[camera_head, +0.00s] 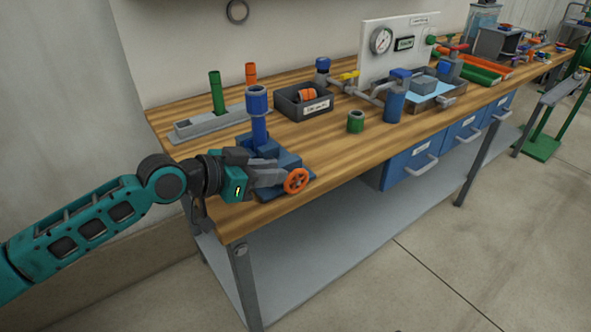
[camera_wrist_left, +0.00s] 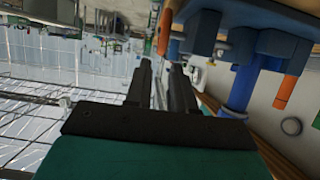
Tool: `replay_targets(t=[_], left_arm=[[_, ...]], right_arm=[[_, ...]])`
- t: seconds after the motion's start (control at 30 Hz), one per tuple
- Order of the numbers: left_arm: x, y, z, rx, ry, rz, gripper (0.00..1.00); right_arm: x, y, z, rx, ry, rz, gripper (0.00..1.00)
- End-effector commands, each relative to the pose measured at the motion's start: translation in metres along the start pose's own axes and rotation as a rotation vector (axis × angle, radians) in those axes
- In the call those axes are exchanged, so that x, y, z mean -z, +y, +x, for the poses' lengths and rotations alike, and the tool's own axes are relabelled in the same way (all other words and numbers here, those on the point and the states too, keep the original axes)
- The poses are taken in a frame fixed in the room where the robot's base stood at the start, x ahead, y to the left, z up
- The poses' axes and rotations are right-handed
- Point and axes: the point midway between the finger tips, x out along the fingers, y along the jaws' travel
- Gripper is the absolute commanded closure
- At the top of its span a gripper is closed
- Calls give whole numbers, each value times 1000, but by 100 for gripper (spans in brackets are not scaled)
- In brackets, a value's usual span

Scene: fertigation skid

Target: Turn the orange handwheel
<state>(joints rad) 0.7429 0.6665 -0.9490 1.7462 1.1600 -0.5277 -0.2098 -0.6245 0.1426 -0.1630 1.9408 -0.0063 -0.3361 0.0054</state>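The orange handwheel (camera_head: 297,181) is on the front of a blue fixture (camera_head: 287,160) at the near left part of the bench. In the left wrist view the handwheel (camera_wrist_left: 165,31) shows nearly edge-on, just beyond the fingertips. My left gripper (camera_head: 281,178) reaches in from the left, with its fingertips close beside the wheel. In the left wrist view its two dark fingers (camera_wrist_left: 162,70) are apart with a narrow empty gap. I cannot tell whether a finger touches the rim. My right gripper is not in view.
A blue post (camera_head: 259,128) rises from the fixture. Behind it are a grey rack (camera_head: 205,124) with green and orange rods, and a dark bin (camera_head: 288,106). A green cylinder (camera_head: 355,122) stands to the right. The floor before the bench (camera_head: 400,290) is clear.

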Motion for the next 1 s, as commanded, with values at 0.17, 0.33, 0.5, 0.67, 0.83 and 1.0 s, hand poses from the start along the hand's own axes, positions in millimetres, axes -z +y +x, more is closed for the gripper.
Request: replay_targets(t=[0.17,0.33,0.5,0.67,0.83,1.0], left_arm=[[0,0,36,-1,1,-1,77],[0,0,58,0,1,-1,77],[0,0,68,0,0,0,77],[0,0,70,0,1,1,77],[0,0,70,0,0,1,79],[0,0,70,0,0,0,96]], right_arm=[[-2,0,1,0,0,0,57],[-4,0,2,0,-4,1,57],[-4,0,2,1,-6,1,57],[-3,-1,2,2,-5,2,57],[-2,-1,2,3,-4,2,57],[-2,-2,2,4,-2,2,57]])
